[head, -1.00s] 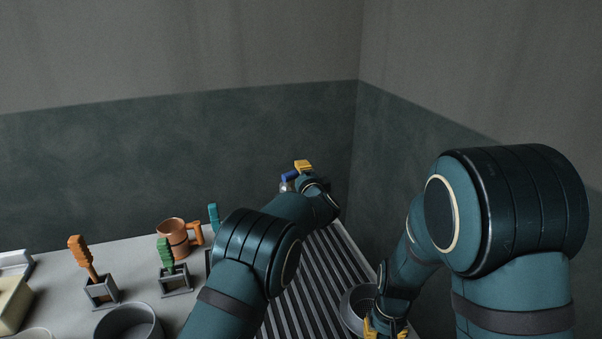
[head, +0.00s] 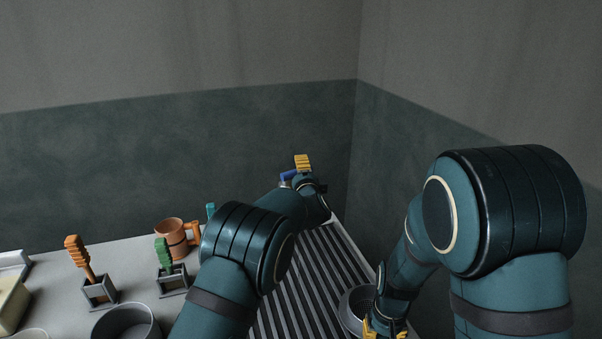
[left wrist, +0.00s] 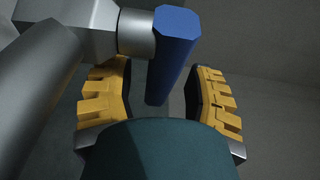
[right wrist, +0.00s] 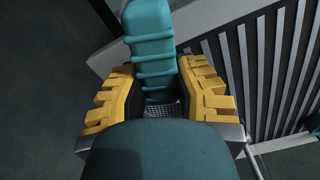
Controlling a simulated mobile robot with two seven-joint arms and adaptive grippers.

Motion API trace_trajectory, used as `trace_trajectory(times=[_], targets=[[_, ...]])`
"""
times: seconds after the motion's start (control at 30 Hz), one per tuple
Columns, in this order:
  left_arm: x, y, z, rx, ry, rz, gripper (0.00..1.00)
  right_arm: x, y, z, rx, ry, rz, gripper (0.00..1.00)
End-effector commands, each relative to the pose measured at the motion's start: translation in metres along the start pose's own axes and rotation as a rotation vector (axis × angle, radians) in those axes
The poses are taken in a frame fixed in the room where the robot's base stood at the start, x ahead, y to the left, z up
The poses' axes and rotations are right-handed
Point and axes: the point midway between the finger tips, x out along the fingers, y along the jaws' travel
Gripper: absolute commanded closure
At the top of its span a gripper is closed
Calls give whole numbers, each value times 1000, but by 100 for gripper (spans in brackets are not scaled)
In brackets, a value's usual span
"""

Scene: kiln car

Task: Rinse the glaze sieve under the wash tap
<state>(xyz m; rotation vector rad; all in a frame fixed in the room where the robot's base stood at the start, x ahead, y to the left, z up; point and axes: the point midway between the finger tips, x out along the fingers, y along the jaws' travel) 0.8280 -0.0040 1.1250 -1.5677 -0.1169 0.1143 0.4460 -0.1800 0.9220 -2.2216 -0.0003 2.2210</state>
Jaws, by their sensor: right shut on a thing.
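The tap has a blue lever (left wrist: 174,50) on a grey metal body (left wrist: 85,30); the lever also shows in the head view (head: 288,175) at the back of the slatted grate. My left gripper (left wrist: 165,95) is open, with the blue lever between its fingers and gaps visible on both sides. My right gripper (right wrist: 165,95) is shut on the teal ribbed handle (right wrist: 150,40) of the sieve. A patch of its mesh (right wrist: 166,111) shows between the fingers. In the head view a grey round drum (head: 352,308), seemingly the sieve, sits beside the right gripper (head: 385,328), partly hidden.
The slatted grate (head: 312,268) lies between my arms. On the left counter (head: 55,262) are an orange mug (head: 172,232), an orange-handled brush (head: 76,250) and a green-handled tool (head: 163,252) in holders, and a grey bowl (head: 128,322). Walls stand close behind and right.

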Motion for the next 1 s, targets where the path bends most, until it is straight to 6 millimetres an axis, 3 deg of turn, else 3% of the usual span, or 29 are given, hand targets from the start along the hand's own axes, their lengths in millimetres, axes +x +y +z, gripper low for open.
trace_trajectory(times=[0.27,0.7,1.0], targets=[[-13,1,-1,2,1,3,47,0,0,0,0,2,0,100],[-66,0,-1,0,1,0,47,0,0,0,0,2,0,100],[-75,0,0,0,0,0,47,0,0,0,0,2,0,100]])
